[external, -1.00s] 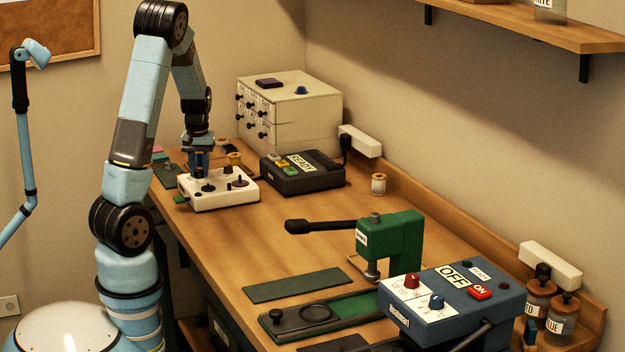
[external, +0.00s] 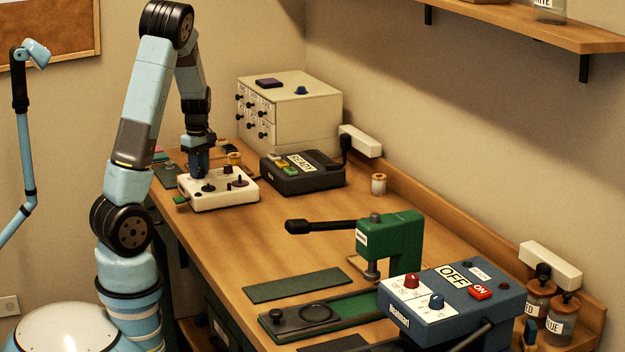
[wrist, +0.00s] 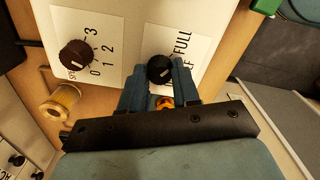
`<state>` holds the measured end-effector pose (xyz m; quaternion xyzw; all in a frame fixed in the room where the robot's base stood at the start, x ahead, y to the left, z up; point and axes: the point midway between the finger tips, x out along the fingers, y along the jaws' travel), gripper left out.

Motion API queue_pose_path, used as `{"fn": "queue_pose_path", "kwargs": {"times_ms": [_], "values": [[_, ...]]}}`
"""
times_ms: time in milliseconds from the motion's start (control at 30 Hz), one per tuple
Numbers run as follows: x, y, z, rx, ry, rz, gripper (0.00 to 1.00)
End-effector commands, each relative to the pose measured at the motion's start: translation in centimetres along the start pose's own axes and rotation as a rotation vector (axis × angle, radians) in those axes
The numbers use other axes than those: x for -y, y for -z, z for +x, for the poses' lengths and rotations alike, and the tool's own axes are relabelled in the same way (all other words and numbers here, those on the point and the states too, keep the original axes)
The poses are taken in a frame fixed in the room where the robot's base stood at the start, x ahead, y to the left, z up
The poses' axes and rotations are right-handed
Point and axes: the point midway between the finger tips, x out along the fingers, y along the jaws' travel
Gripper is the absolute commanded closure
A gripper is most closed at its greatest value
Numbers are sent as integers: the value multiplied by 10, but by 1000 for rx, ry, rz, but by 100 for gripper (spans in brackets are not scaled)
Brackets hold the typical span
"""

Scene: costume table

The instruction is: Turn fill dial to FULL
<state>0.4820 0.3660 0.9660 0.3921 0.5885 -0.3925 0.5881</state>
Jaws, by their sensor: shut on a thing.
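The fill dial (wrist: 160,68) is a small black knob on a white label plate. The word FULL (wrist: 182,43) is printed beside it, and a second word is partly hidden by a finger. A pale mark shows on the knob, but I cannot tell exactly where it points. My gripper (wrist: 159,80) is shut on the dial, one finger at each side. In the external view my gripper (external: 197,174) points down at the white control box (external: 235,198), where the fingers hide the dial.
A brown knob (wrist: 76,54) numbered 0 to 3 stands beside the dial. A black READY box (external: 305,178) is right of the control box, with drawers (external: 315,108) behind. A green press (external: 392,240) and blue OFF/ON box (external: 440,320) are nearer.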

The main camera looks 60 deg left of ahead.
Motion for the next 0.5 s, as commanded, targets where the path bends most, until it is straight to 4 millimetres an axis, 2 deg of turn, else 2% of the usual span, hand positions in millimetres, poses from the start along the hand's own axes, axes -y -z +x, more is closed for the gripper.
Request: {"fn": "queue_pose_path", "kwargs": {"times_ms": [500], "values": [[-1, -2, 0, 2, -2, -103, 100]]}}
